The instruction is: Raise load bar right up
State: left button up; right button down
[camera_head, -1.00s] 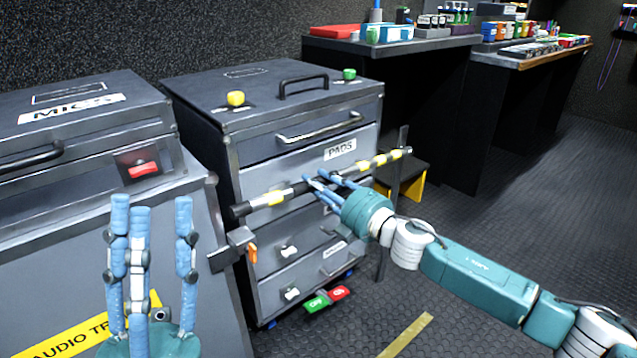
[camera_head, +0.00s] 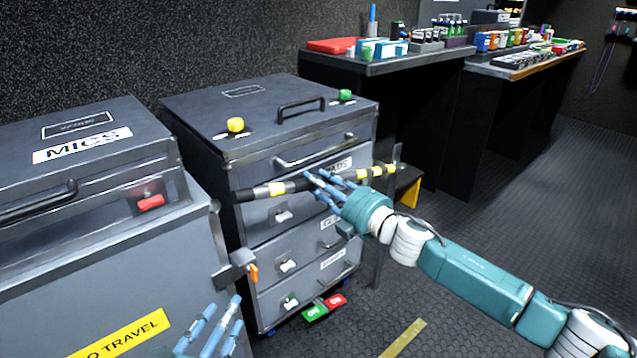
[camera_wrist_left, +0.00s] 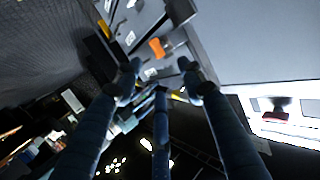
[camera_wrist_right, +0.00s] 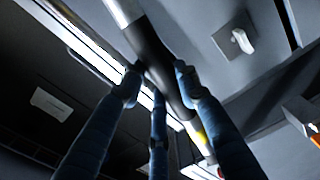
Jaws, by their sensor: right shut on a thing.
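The load bar (camera_head: 271,189) is a black bar with yellow and white bands. It lies across the front of the dark grey drawer case (camera_head: 252,156), roughly level and rising slightly to the right. My right gripper (camera_head: 326,182) is shut on the bar near its middle. In the right wrist view the bar (camera_wrist_right: 158,58) passes between the fingers. My left gripper (camera_head: 215,325) is at the bottom of the head view, partly cut off. In the left wrist view its fingers (camera_wrist_left: 158,80) are spread, with nothing between them.
A bracket with an orange tab (camera_head: 253,272) sits left of the drawers. An upright post (camera_head: 383,230) stands right of them. The MICS case (camera_head: 90,160) is at left. Green and red pedals (camera_head: 325,307) lie on the floor. Floor on the right is clear.

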pick_arm(q)
jog(key=s+a+f+g+y+p, duration=0.1)
jog(key=s+a+f+g+p, duration=0.2)
jog(key=s+f+g, duration=0.35)
jog(key=s+a+f+g+y+p, duration=0.2)
jog(key=s+a+f+g, duration=0.15)
jog(key=s+f, duration=0.55)
notch_tip(320, 180, down, 12)
jog(key=s+g+p, duration=0.2)
jog(key=p, duration=0.2)
jog(key=shift+s+r+n+p, duration=0.15)
jog(key=shift+s+n+p, duration=0.15)
pick_arm(e)
notch_tip(320, 180, up, 8)
jog(key=w+d+m, duration=0.2)
jog(key=d+m, duration=0.1)
jog(key=shift+r, duration=0.25)
pick_arm(q)
jog(key=shift+d, duration=0.1)
